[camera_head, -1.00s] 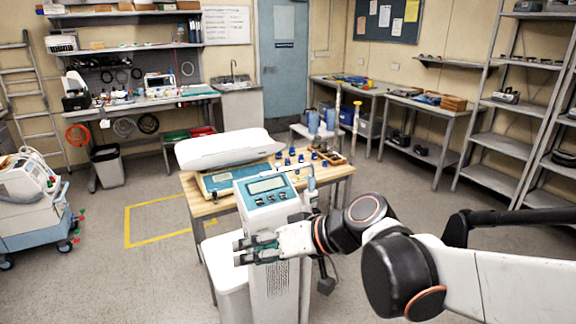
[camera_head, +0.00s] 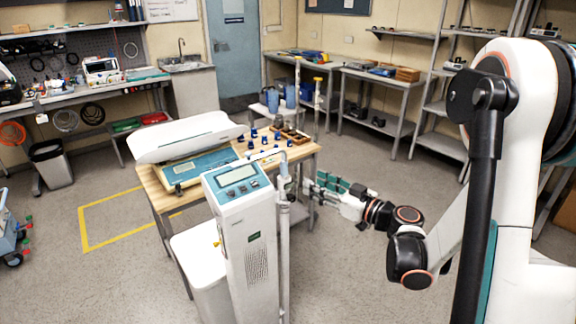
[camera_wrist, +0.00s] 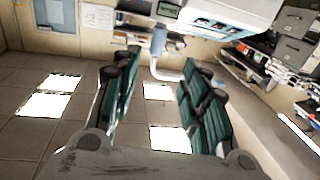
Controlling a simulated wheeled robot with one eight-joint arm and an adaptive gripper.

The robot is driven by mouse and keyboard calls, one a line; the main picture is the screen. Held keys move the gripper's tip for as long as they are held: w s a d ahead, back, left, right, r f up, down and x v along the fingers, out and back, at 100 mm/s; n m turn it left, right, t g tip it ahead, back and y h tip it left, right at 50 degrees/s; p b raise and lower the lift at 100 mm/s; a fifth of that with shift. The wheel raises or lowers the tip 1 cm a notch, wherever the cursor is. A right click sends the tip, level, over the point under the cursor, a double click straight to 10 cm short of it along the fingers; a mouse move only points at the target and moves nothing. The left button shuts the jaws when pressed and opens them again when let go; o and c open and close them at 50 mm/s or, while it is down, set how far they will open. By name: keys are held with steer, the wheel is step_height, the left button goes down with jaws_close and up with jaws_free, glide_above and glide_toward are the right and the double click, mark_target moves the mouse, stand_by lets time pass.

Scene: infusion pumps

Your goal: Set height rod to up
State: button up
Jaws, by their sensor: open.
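A tall white scale column (camera_head: 247,240) with a blue-edged display panel (camera_head: 238,178) stands in front of the wooden table. A thin pale rod (camera_head: 284,235), apparently the height rod, runs upright along its right side, with a small grey fitting near the top. My gripper (camera_head: 322,188) is right of the rod, its green fingers open and pointing left towards it, with nothing held. In the wrist view my open fingers (camera_wrist: 160,75) show with a pale upright piece (camera_wrist: 160,58) beyond and between their tips; I cannot tell whether it is the rod.
The wooden table (camera_head: 163,196) behind carries a white baby scale (camera_head: 185,137) and several small blue items. A white bin-like box (camera_head: 198,262) stands left of the column. Two thin poles with yellow tops (camera_head: 317,95) rise behind the table.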

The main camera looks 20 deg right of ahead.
mark_target(287, 168)
steer(key=b+x, duration=0.1)
steer(key=x, duration=0.5)
steer(key=b+x, duration=0.2)
steer(key=x, duration=0.5)
steer(key=shift+w, duration=0.4)
steer(key=shift+c, duration=0.3)
jaws_close()
